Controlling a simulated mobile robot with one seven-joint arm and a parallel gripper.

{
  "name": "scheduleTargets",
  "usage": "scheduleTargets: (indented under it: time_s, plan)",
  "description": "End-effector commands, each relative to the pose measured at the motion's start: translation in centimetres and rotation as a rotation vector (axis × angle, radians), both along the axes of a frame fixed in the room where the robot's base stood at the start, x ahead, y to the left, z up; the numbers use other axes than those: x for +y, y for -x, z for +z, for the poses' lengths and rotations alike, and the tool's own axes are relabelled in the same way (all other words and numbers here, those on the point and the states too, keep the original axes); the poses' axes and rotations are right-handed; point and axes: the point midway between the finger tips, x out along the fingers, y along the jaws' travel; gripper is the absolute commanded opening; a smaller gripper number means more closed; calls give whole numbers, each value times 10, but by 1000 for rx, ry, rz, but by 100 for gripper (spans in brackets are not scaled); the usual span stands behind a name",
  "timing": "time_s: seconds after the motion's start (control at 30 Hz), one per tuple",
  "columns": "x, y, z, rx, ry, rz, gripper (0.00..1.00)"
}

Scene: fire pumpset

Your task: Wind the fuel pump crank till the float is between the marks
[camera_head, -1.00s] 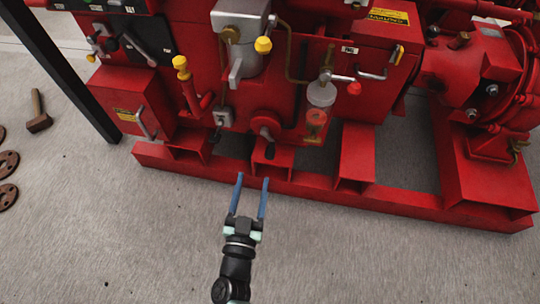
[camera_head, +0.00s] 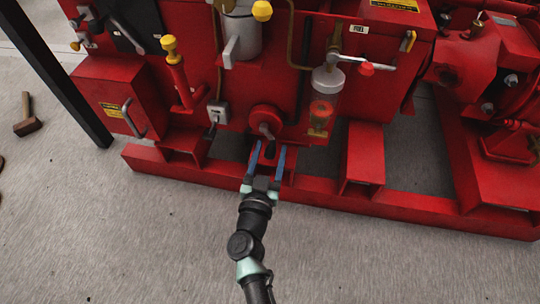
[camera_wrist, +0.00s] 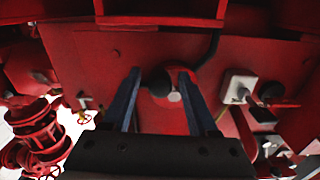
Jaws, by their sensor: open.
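The fuel pump crank (camera_head: 266,130) sits on a round red hub low on the red panel, its arm hanging down to a dark knob. My gripper (camera_head: 269,147) is open just in front of it, blue fingers pointing at the panel. In the wrist view the black knob (camera_wrist: 156,82) shows between the two fingertips, nearer the left one; I cannot tell whether the tips reach around it. No contact is visible. The sight glass (camera_head: 324,88) hangs right of the crank with an orange-red float (camera_head: 319,122) in its lower part. Its marks are too small to make out.
A red base rail (camera_head: 330,193) with upright brackets runs below the crank. A small grey switch box (camera_head: 217,113) and a yellow-topped lever (camera_head: 176,65) stand to the left. The concrete floor in front is clear.

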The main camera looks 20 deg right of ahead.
Motion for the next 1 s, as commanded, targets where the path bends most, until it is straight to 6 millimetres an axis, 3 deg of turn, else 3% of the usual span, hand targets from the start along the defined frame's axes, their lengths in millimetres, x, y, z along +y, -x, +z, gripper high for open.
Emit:
scheduleTargets:
  time_s: [0.3, 0.63, 1.0]
  plan:
    - [-1, -2, 1, 0, 0, 0, 58]
    - [-1, -2, 0, 0, 0, 0, 0]
    - [0, -2, 0, -10, -15, 1, 0]
